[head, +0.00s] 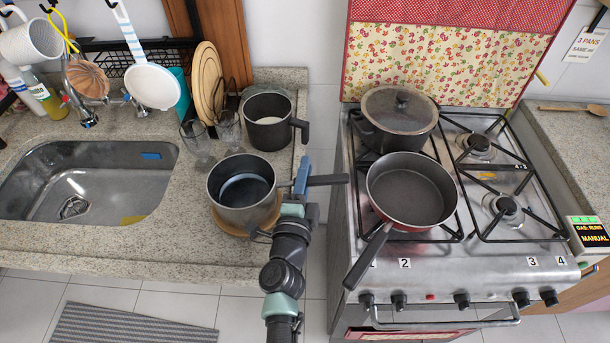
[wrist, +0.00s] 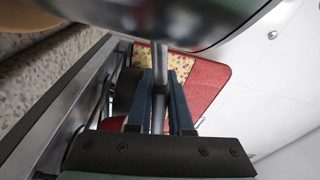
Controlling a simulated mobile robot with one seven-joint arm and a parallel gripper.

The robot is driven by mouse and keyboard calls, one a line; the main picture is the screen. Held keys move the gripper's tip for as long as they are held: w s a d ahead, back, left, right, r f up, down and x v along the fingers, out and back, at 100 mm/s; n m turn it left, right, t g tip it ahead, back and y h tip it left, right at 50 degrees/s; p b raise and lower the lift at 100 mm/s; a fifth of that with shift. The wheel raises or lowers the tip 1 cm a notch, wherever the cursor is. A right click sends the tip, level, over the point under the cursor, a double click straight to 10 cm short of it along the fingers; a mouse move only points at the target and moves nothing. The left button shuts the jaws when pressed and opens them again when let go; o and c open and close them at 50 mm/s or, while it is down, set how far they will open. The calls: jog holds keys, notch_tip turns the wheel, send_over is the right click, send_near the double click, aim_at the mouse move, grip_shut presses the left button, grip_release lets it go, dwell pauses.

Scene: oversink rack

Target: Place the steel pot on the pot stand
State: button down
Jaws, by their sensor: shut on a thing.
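The steel pot (head: 227,212) is over the wooden pot stand (head: 262,228) on the counter, right of the sink. It looks upright and hides most of the stand, whose rim shows below and to the right. I cannot tell whether the pot touches the stand. Its dark handle (head: 328,180) points right, towards the stove. My gripper (head: 301,178) is shut on the handle close to the pot. In the wrist view the pot's side (wrist: 190,22) fills the top, and the handle's grey stem (wrist: 159,75) runs down between my blue fingers (wrist: 160,100).
A dark saucepan (head: 268,138) stands just behind, with two glasses (head: 197,140) to the left. The sink (head: 60,170) is further left. The stove at right holds a lidded pot (head: 395,112) and a red frying pan (head: 409,190). A gap separates counter and stove.

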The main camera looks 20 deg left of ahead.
jog(key=shift+r, duration=0.25)
jog(key=shift+f, duration=0.15)
jog(key=c, duration=0.8)
grip_release()
jog(key=shift+f, duration=0.1)
jog(key=s, duration=0.3)
jog(key=s+d, duration=0.1)
jog(key=s, duration=0.6)
jog(key=shift+s+d+f, duration=0.1)
jog(key=shift+s+d, duration=0.15)
jog(key=shift+s, duration=0.15)
jog(key=shift+s+d, duration=0.1)
jog(key=shift+s, duration=0.5)
